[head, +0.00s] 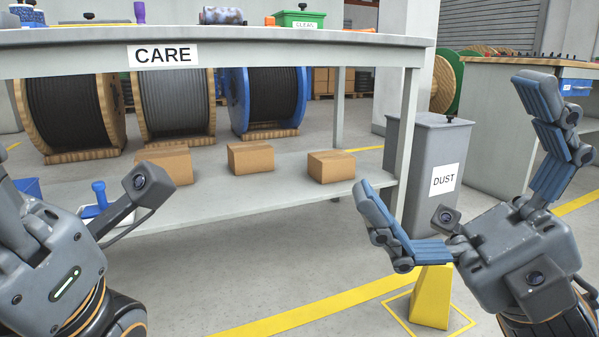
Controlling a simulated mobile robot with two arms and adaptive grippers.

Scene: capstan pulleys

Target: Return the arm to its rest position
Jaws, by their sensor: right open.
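My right gripper (450,138) is in front of me at the right, its two blue-padded fingers spread wide and pointing up and outward. Nothing is between the fingers. It is in front of the grey DUST bin and a yellow post. My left gripper (62,262) shows only in part at the lower left, with its grey body and a small camera on a bracket. Its fingertips are not seen, so its opening cannot be told.
The CARE bench (290,41) stands ahead; its lower shelf (285,195) holds several cardboard boxes (251,158). Cable reels (268,100) stand behind it. The DUST bin (432,150) is right of the bench. A yellow post (432,298) stands near my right gripper. Floor between the arms is clear.

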